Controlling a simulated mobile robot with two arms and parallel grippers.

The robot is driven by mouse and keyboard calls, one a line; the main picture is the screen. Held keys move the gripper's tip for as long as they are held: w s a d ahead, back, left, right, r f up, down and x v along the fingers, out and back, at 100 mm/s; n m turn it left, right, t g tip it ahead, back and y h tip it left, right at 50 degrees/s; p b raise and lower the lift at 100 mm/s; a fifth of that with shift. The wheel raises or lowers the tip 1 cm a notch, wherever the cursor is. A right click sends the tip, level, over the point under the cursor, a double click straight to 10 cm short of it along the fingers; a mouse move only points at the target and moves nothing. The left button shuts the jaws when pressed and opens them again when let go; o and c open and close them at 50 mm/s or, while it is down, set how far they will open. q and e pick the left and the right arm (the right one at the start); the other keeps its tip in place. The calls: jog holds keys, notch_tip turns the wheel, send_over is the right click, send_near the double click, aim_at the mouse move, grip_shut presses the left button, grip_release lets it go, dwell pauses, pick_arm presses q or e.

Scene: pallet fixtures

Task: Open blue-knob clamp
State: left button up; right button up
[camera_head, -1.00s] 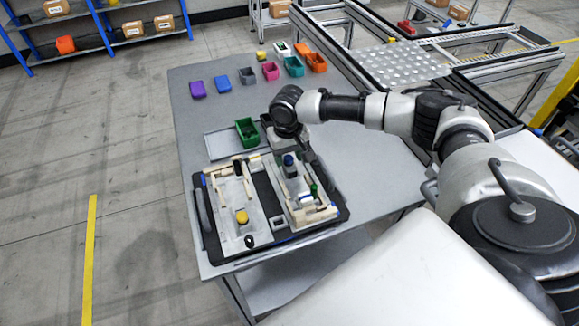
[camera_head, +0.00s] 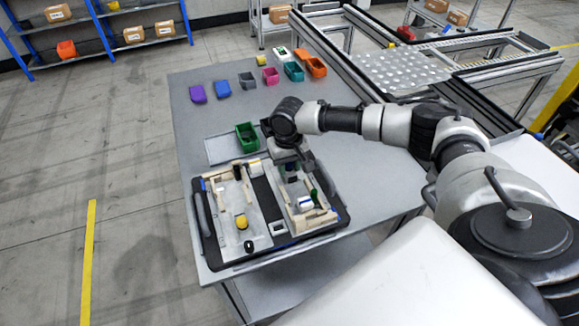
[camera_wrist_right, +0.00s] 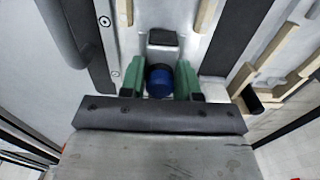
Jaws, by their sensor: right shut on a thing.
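The blue knob (camera_wrist_right: 159,82) of the clamp sits between the two green fingertips of my right gripper (camera_wrist_right: 160,80) in the right wrist view. The gripper is shut on it, one finger on each side. A dark clamp block (camera_wrist_right: 162,38) shows just beyond the knob. In the head view my right gripper (camera_head: 290,168) is down over the right half of the pallet fixture (camera_head: 262,205), hiding most of the knob. My left gripper is not in view.
A yellow knob (camera_head: 242,221) and a black knob (camera_head: 248,245) stand on the fixture's left half. A green bin (camera_head: 247,136) stands behind the fixture. Several coloured bins, including a purple bin (camera_head: 198,93), line the table's far side. The table (camera_head: 375,175) right of the fixture is clear.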

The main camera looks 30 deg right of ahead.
jog(key=shift+w, duration=0.2)
jog(key=shift+w+d, duration=0.15)
jog(key=shift+w, duration=0.15)
jog(key=shift+w+d, duration=0.2)
jog(key=shift+w, duration=0.8)
jog(key=o, duration=0.7)
jog(key=shift+s, duration=0.1)
jog(key=shift+r, duration=0.1)
notch_tip(320, 180, up, 8)
jog(key=p, duration=0.8)
jog(key=shift+p, duration=0.35)
